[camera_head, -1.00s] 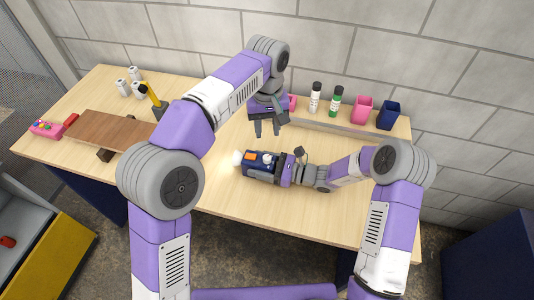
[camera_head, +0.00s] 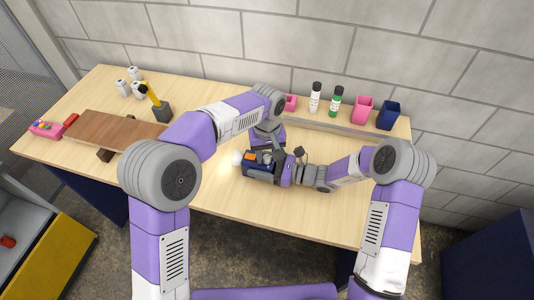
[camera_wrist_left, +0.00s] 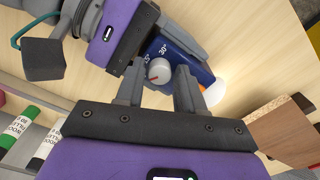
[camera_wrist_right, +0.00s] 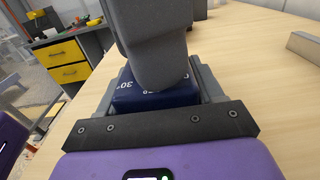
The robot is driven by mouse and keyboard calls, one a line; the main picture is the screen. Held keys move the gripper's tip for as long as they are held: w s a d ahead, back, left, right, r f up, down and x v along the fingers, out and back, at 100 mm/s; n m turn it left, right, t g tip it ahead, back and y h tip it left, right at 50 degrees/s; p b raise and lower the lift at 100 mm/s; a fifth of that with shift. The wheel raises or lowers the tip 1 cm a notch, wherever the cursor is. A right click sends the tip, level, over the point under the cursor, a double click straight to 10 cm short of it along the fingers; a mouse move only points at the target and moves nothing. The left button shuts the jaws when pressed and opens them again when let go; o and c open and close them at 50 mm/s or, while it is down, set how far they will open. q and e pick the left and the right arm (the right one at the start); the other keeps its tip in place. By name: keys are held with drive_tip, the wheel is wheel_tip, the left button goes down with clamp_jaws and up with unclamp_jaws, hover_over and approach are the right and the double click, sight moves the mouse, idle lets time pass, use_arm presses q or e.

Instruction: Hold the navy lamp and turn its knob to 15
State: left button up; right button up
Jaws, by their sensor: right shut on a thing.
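The navy lamp (camera_head: 259,172) lies on the table with its white glowing end (camera_head: 237,158) to the left. My right gripper (camera_head: 284,172) is shut on the lamp's body; the navy block also shows between its fingers in the right wrist view (camera_wrist_right: 150,97). The lamp's round grey knob (camera_wrist_left: 158,71) has a red mark, with 15° and 30° printed beside it. I cannot tell the exact setting. My left gripper (camera_wrist_left: 161,80) is open just above the lamp, its fingers on either side of the knob. I cannot tell whether they touch it.
A brown board (camera_head: 115,131) rests on supports at the left. A yellow-handled tool in a dark block (camera_head: 162,111), bottles (camera_head: 315,98), pink (camera_head: 362,109) and navy (camera_head: 388,115) cups stand along the back. The table's front right is clear.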

use_arm(q)
drive_tip(key=shift+c, duration=0.2)
clamp_jaws()
drive_tip(key=m, duration=0.5)
drive_tip(key=shift+m, duration=0.4)
drive_tip(key=m, duration=0.5)
drive_tip(key=shift+a+m, duration=0.1)
drive_tip(key=shift+m, duration=0.2)
drive_tip(key=shift+o, duration=0.2)
unclamp_jaws()
